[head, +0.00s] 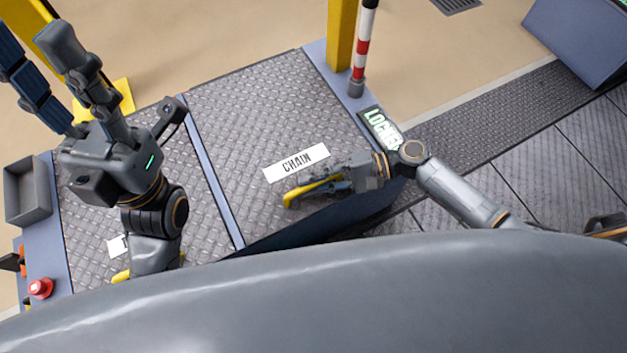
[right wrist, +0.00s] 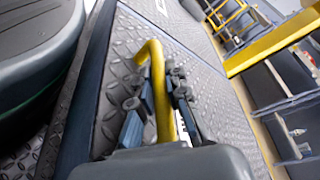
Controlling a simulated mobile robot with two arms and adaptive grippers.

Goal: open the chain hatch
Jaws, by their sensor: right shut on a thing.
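The chain hatch (head: 250,110) is a dark diamond-plate panel with a white CHAIN label (head: 296,163). I cannot tell whether it is raised at its front edge. Its yellow handle (head: 300,195) is near that edge. My right gripper (head: 318,187) is shut on the handle. In the right wrist view the yellow bar (right wrist: 156,75) passes between the fingers (right wrist: 165,98), with the plate (right wrist: 215,85) beyond. My left gripper (head: 36,50) is raised at the upper left with its fingers apart and empty.
Another plate panel (head: 85,220) lies left of the chain hatch. A red button (head: 40,288) and grey bin (head: 28,190) are at the far left. A yellow post (head: 342,35), a red-white post (head: 364,45) and a partly hidden sign (head: 379,128) stand at the right.

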